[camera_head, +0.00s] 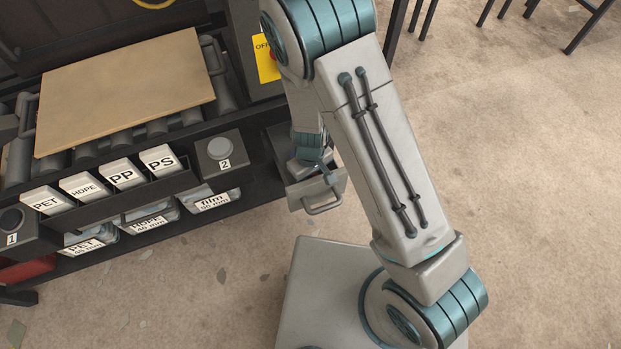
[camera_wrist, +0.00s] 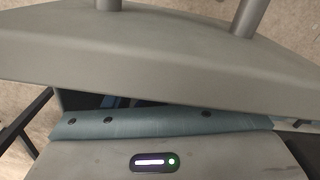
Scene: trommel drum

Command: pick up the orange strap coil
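I cannot make out an orange strap coil in either view. My gripper (camera_head: 326,176) is at the end of my arm, small and partly hidden, over a grey open drawer (camera_head: 318,194) at the right end of the dark bench. I cannot tell whether its fingers are open or shut, or whether they touch the drawer. The wrist view is filled by close grey surfaces, a teal strip with dark screws and a lit indicator; no fingertips show clearly there. The drawer's inside is mostly hidden by my arm.
The bench carries a tan board (camera_head: 130,90) on rollers, labelled white bins (camera_head: 120,176) and a grey button box (camera_head: 220,152). A yellow stop-switch plate (camera_head: 266,58) is behind my arm. Dark chair or table legs stand at the top right. The floor (camera_head: 540,200) at right is clear.

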